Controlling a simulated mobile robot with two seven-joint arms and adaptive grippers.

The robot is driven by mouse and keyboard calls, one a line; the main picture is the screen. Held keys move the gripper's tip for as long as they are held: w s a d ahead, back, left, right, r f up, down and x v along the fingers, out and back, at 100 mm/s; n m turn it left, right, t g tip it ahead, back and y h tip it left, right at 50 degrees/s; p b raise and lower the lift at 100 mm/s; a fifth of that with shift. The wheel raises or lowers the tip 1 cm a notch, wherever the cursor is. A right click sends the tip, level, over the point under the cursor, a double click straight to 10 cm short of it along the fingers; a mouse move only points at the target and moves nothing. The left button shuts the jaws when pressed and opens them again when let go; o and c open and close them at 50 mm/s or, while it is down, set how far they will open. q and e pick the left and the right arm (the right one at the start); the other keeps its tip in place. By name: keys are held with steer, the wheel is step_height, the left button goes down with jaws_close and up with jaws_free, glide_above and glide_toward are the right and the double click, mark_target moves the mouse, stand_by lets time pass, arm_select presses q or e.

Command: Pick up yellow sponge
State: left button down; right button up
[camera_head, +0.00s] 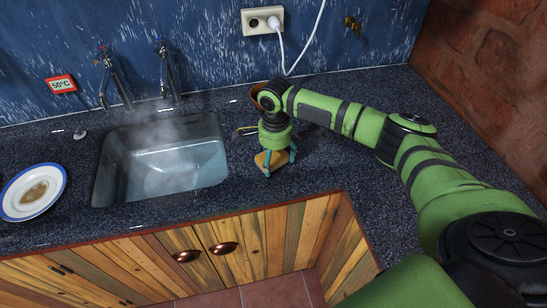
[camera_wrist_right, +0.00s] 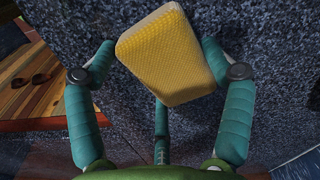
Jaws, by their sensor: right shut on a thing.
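The yellow sponge (camera_head: 270,160) is on or just above the dark speckled counter, to the right of the sink, in the head view. My right gripper (camera_head: 278,163) reaches down from above with its teal fingers around it. In the right wrist view the yellow sponge (camera_wrist_right: 166,54) sits tilted between the teal fingers of my right gripper (camera_wrist_right: 160,65), which are shut on it. Whether the sponge is clear of the counter cannot be told. My left gripper is not in view.
A steaming sink (camera_head: 162,165) filled with water lies left of the sponge. A blue-rimmed plate (camera_head: 17,203) with a brown stain is at the far left. A brown round object (camera_head: 257,91) stands partly hidden behind my right wrist. Counter (camera_head: 325,185) right of the gripper is clear.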

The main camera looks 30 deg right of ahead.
mark_target(275, 158)
step_height(275, 158, up, 4)
steer(key=shift+s+r+b, duration=0.1)
steer(key=shift+b, duration=0.5)
steer(key=s+d+r, duration=0.1)
steer(key=s+r, duration=0.2)
steer(key=s, duration=0.2)
steer(key=s+d+r+b, duration=0.1)
steer(key=s+r, duration=0.2)
steer(key=s, duration=0.3)
steer(key=shift+s+r, duration=0.15)
steer(key=shift+r, duration=0.2)
steer(key=shift+d, duration=0.1)
